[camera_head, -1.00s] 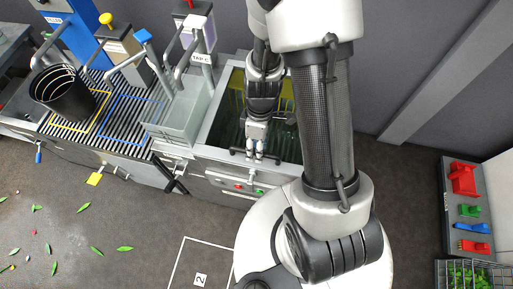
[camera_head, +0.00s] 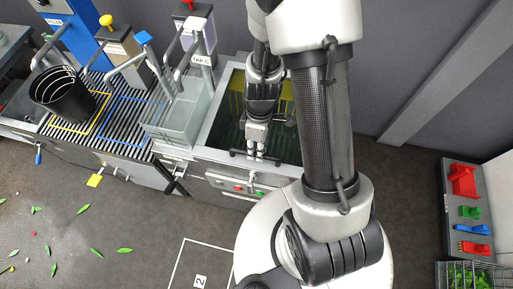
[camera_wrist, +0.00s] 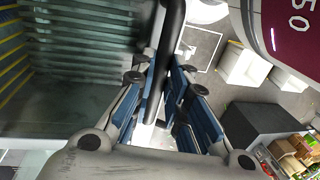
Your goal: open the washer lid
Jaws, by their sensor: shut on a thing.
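The washer (camera_head: 200,150) is a metal box with a dark, glassy lid (camera_head: 228,128) on top, left of my arm in the head view. The lid lies flat, as far as I can tell. A black bar handle (camera_head: 238,153) runs along its front edge. My gripper (camera_head: 256,153) points down at the handle and is shut on it. In the wrist view the black handle (camera_wrist: 172,35) passes between the blue-padded fingers of my gripper (camera_wrist: 160,88). The glassy lid (camera_wrist: 85,60) fills the left of that view. My arm hides the lid's right part.
A clear bin (camera_head: 180,118) stands directly left of the washer, by the taps. A black bucket (camera_head: 62,92) is on the ribbed counter at far left. A grey board with coloured pieces (camera_head: 467,215) stands at right. The floor in front is open, with scattered leaves.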

